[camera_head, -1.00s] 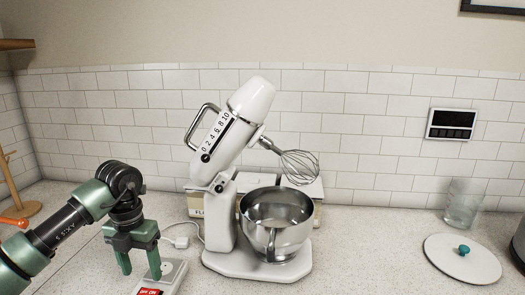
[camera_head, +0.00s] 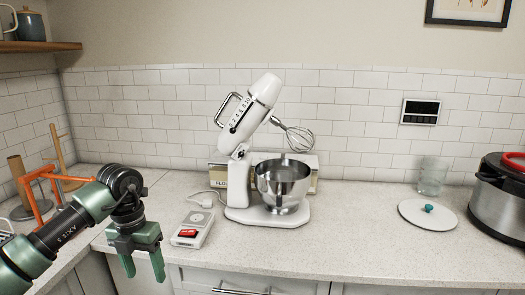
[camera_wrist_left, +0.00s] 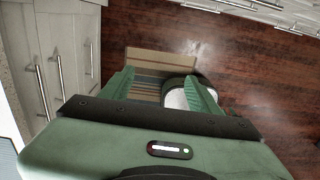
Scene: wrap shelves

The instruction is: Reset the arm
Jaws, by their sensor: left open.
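My left arm comes in from the left in the head view. Its green left gripper (camera_head: 143,266) points down in front of the counter's front edge, with its fingers apart and nothing between them. In the left wrist view the gripper (camera_wrist_left: 165,88) also shows open and empty above the wooden floor (camera_wrist_left: 240,60). My right gripper is not in view.
A white stand mixer (camera_head: 240,165), head tilted up, stands on the counter (camera_head: 330,230) with a steel bowl (camera_head: 283,185). A switch box (camera_head: 193,229) with a red switch sits left of it. A lid (camera_head: 427,215), glass (camera_head: 432,176) and cooker (camera_head: 500,205) are at right.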

